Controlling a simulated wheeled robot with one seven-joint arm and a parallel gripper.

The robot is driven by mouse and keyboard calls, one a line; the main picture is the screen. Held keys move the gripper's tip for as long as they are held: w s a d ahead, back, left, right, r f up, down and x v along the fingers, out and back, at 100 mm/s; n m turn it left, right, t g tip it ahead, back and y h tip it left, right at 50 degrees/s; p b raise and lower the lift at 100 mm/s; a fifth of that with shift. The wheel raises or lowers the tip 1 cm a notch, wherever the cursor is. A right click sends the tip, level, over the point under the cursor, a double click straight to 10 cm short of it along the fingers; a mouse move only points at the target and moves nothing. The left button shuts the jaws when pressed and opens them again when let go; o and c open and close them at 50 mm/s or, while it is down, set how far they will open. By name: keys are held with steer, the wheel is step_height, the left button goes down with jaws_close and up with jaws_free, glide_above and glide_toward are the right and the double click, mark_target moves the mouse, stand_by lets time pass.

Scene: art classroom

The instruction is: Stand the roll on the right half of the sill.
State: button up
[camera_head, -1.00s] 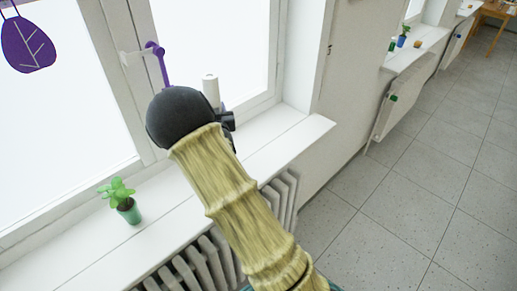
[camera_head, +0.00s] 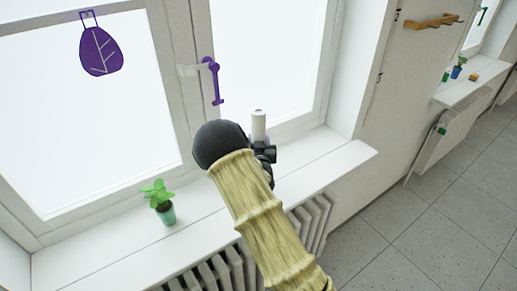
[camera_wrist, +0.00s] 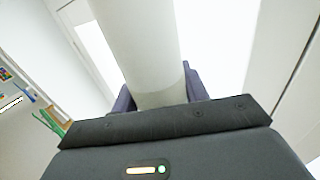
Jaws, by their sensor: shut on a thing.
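The roll (camera_head: 258,126) is a white upright cylinder, seen in the head view just beyond my wrist over the right part of the sill. In the wrist view the roll (camera_wrist: 138,50) rises large between my fingers. My gripper (camera_wrist: 160,92) is shut on it; in the head view my dark wrist hides most of the fingers and the roll's lower end. The white sill (camera_head: 335,163) runs below the window, above the radiator. I cannot tell whether the roll's base touches the sill.
A small plant in a green pot (camera_head: 165,212) stands on the sill's left half. A purple window handle (camera_head: 215,85) hangs behind my wrist. A purple leaf ornament (camera_head: 101,52) is on the left pane. The sill's right end is clear.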

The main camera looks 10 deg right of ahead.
step_height(320, 180, down, 4)
steer(key=shift+r+p, duration=0.1)
steer(key=shift+p, duration=0.5)
steer(key=shift+w+f, duration=0.1)
steer(key=shift+f, duration=0.15)
steer(key=o, duration=1.1)
steer(key=shift+a, duration=0.15)
steer(key=shift+r, duration=0.1)
steer(key=shift+r, duration=0.1)
